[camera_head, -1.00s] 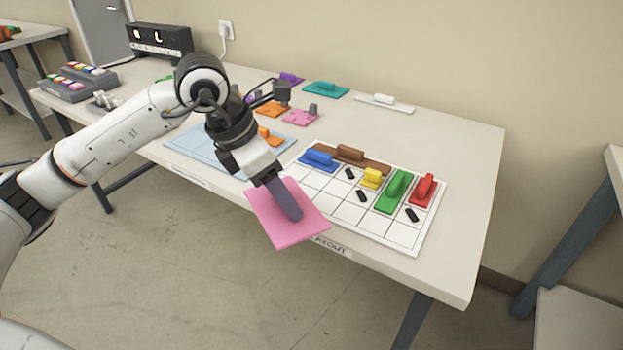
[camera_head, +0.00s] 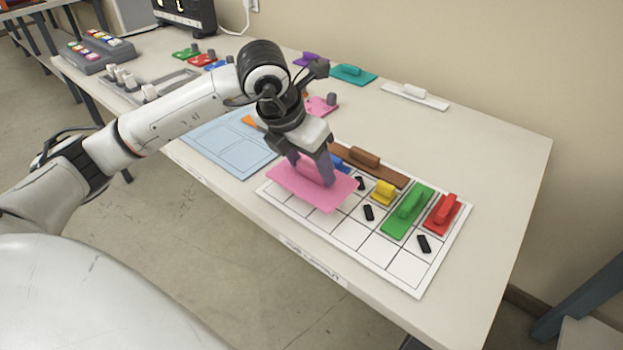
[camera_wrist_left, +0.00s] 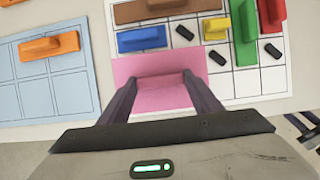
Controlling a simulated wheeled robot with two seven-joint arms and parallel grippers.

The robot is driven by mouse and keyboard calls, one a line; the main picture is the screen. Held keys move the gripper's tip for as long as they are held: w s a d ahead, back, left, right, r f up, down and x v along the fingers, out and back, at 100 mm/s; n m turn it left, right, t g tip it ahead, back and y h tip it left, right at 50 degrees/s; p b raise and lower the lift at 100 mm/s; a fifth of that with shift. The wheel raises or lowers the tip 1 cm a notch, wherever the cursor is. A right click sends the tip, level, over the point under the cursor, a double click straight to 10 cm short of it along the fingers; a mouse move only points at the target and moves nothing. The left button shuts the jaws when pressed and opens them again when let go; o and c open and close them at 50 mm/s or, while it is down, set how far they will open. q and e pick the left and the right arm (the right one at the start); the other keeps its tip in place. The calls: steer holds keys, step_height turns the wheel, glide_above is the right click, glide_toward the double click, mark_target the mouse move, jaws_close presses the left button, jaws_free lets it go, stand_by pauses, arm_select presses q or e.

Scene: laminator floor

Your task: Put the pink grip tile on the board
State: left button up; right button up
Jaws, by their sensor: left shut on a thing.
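The pink grip tile (camera_head: 288,186) is a flat pink plate with a raised grip. My left gripper (camera_head: 315,175) is shut on that grip and holds the tile over the near left part of the board. In the left wrist view the tile (camera_wrist_left: 130,70) lies between my left fingers (camera_wrist_left: 158,88), below the blue tile. The white gridded board (camera_head: 410,268) carries blue, brown (camera_head: 385,174), yellow (camera_head: 382,192), green (camera_head: 405,212) and red tiles (camera_head: 441,215). I cannot tell whether the pink tile touches the board. My right gripper is not in view.
Small black pieces (camera_head: 424,244) lie in some board cells. A light blue gridded mat (camera_head: 225,150) lies left of the board with an orange tile (camera_wrist_left: 48,46) on it. Teal (camera_head: 352,74) and white tiles (camera_head: 414,97) lie at the back. The table's right end is clear.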

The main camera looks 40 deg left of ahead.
mark_target(309, 178)
arm_select(q)
steer(key=shift+f, duration=2)
steer(key=shift+f, duration=0.15)
steer(key=o, duration=1.4)
steer(key=v, duration=1.2)
steer(key=shift+w, duration=0.1)
